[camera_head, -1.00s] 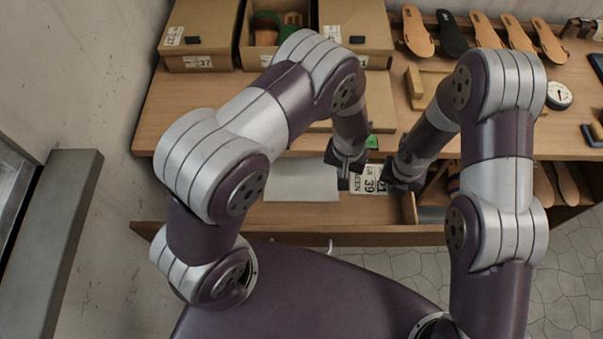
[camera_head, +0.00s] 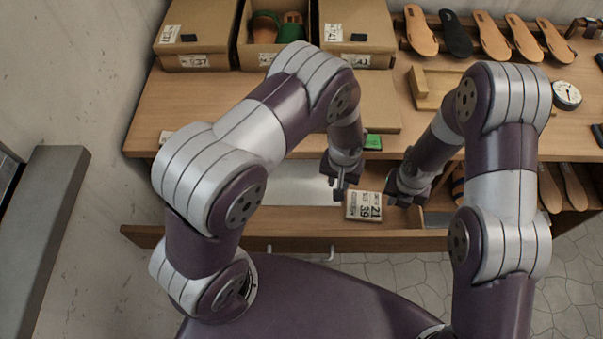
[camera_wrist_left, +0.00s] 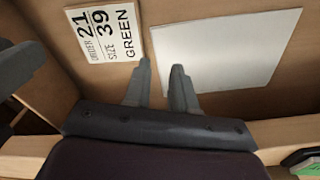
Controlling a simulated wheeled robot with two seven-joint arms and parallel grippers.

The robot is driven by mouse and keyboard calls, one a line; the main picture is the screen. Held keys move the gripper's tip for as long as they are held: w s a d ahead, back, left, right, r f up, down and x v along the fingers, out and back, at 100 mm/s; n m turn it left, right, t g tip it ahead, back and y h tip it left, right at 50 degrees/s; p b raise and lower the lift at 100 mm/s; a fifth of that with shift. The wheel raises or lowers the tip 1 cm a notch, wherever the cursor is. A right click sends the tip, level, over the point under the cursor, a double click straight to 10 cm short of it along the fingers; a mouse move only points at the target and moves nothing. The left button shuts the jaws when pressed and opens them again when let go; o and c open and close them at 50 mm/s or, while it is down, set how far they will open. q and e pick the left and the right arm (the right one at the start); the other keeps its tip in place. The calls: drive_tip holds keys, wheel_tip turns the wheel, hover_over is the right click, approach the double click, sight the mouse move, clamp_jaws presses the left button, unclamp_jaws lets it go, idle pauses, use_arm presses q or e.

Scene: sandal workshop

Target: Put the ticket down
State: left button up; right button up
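The ticket (camera_head: 363,206) is a small pale card with dark print. It lies in the open drawer (camera_head: 300,220), right of a white sheet. In the left wrist view the ticket (camera_wrist_left: 104,32) reads "ORDER 21 SIZE 39 GREEN" and lies beyond and left of my fingertips, apart from them. My left gripper (camera_head: 338,192) hangs over the drawer, just left of the ticket. Its fingers (camera_wrist_left: 162,68) are apart with nothing between them. My right gripper (camera_head: 402,196) is right of the ticket; its fingers are too dark and small to read.
The white sheet (camera_wrist_left: 228,50) lies on the drawer floor. Shoe boxes (camera_head: 194,38) stand at the back left of the bench, one open with green sandals. Several soles (camera_head: 490,36) stand at the back right. A round gauge (camera_head: 566,95) and a green item (camera_head: 373,141) are on the bench.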

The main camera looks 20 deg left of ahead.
use_arm(q)
wheel_tip(320, 180, up, 12)
drive_tip(key=shift+s, duration=0.4)
use_arm(e)
wheel_tip(320, 180, up, 12)
drive_tip(key=s, duration=0.1)
use_arm(q)
drive_tip(key=shift+a, duration=0.1)
